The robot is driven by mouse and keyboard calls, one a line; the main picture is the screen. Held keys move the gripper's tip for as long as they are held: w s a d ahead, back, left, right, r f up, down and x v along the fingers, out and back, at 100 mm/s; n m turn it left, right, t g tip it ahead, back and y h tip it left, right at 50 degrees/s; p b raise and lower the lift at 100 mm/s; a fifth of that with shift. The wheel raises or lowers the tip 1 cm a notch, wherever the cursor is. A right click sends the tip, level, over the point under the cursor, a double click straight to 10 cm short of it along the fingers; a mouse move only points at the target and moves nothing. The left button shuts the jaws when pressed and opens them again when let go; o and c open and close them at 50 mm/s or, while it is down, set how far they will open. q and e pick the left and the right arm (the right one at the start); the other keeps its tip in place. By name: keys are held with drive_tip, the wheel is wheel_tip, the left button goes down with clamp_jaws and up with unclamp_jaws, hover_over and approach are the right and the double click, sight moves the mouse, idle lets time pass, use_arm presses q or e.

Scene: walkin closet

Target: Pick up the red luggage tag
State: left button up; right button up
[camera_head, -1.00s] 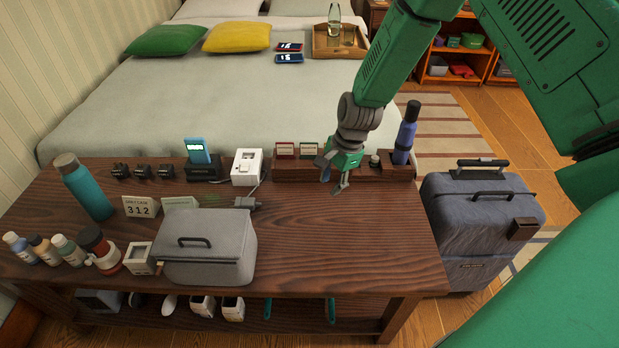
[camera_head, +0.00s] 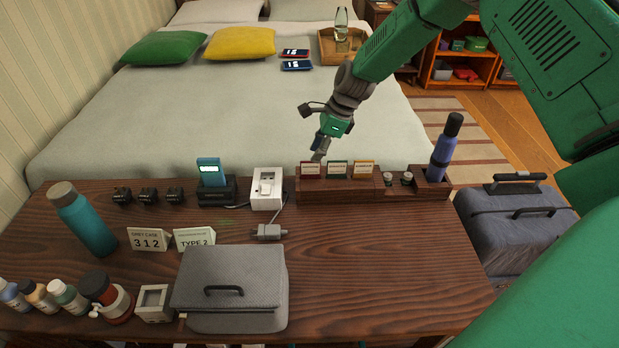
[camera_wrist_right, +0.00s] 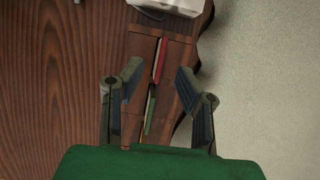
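The red luggage tag (camera_head: 311,169) stands upright in a slot of the wooden holder (camera_head: 340,186) at the table's back edge. It is the leftmost of three tags there. In the right wrist view the red tag (camera_wrist_right: 160,60) shows edge-on as a thin strip, ahead of the fingertips. My right gripper (camera_head: 318,152) is just above and behind the holder, close over the red tag. In the right wrist view its two fingers (camera_wrist_right: 159,88) are spread apart with nothing held between them. My left gripper is not in view.
A green tag (camera_head: 337,169) and a yellow tag (camera_head: 363,169) stand beside the red one. A white box (camera_head: 266,188) is left of the holder, and a blue bottle (camera_head: 445,150) stands at its right end. The table's right front is clear.

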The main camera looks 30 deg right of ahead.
sight(310, 163)
drive_tip(key=b+x, duration=0.1)
drive_tip(key=x, duration=0.3)
drive_tip(key=shift+d+f+b, duration=0.1)
drive_tip(key=shift+b, duration=0.2)
drive_tip(key=shift+w+f, duration=0.1)
drive_tip(key=shift+f, duration=0.3)
drive_tip(key=shift+r, duration=0.15)
clamp_jaws()
drive_tip(key=shift+r, duration=0.15)
